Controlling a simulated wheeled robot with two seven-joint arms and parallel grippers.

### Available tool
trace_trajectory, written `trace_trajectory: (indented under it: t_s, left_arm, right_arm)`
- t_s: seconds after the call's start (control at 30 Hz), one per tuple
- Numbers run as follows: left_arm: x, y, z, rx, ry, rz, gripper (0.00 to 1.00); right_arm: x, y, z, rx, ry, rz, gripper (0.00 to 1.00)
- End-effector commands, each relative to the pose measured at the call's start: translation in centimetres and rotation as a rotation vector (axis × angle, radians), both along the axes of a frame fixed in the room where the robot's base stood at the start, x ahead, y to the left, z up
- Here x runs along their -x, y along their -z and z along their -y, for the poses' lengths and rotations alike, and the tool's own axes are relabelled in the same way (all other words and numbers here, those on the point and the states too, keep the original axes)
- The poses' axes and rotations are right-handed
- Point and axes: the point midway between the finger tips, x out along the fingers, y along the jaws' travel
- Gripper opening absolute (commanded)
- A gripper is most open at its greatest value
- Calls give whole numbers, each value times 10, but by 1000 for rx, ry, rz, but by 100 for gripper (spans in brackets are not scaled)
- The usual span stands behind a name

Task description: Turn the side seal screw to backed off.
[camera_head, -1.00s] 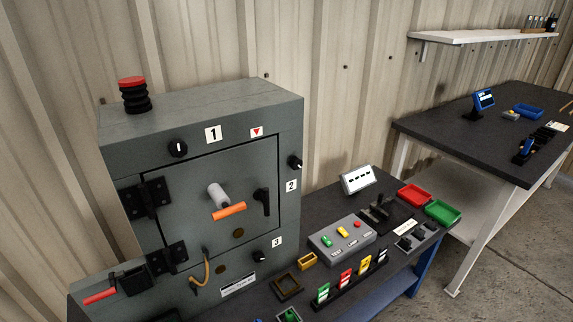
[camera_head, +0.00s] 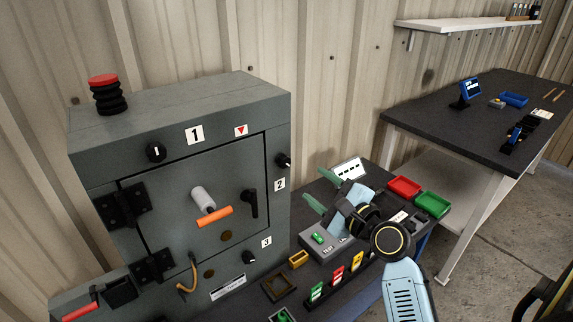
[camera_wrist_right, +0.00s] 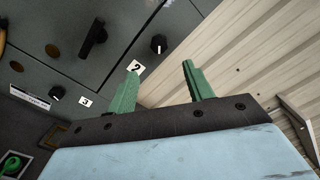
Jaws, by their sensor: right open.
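A grey enclosure (camera_head: 100,165) stands at the left with black knobs beside labels 1, 2 and 3. The knob by label 2 (camera_head: 283,160), at the right side edge, looks like the side seal screw; it also shows in the right wrist view (camera_wrist_right: 158,44). A white pointer mark is on it; its exact setting is too small to read. My right gripper (camera_head: 320,188) is open and empty, right of the enclosure and apart from this knob. Its green fingers (camera_wrist_right: 160,68) point toward the enclosure's side. My left gripper is not in view.
The knob by label 3 (camera_head: 250,257) and a black door handle (camera_head: 250,204) are nearby. A grey button box (camera_head: 318,249), colored tags (camera_head: 337,276) and red and green trays (camera_head: 404,187) sit on the bench. The corrugated wall (camera_head: 340,60) is behind.

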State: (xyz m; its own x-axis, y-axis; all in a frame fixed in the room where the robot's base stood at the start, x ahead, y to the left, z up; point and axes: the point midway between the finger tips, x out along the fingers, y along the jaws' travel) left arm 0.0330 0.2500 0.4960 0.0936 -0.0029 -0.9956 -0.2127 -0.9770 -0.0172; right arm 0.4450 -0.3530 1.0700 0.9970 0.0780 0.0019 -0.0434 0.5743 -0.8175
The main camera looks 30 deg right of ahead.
Motion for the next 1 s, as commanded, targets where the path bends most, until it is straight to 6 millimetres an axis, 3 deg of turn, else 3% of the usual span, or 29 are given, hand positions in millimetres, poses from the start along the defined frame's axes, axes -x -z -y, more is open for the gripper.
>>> trace_trajectory:
  t_s: [0.3,0.5,0.7,1.0]
  left_arm:
    - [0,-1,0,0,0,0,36]
    - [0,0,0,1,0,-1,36]
    - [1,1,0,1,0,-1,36]
    - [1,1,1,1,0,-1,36]
  right_arm:
    - [-67,-1,-6,2,-1,2,52]
    - [-99,0,-8,2,-1,-1,52]
    - [-113,0,-9,3,0,0,52]
    - [-114,0,-9,3,-1,-1,50]
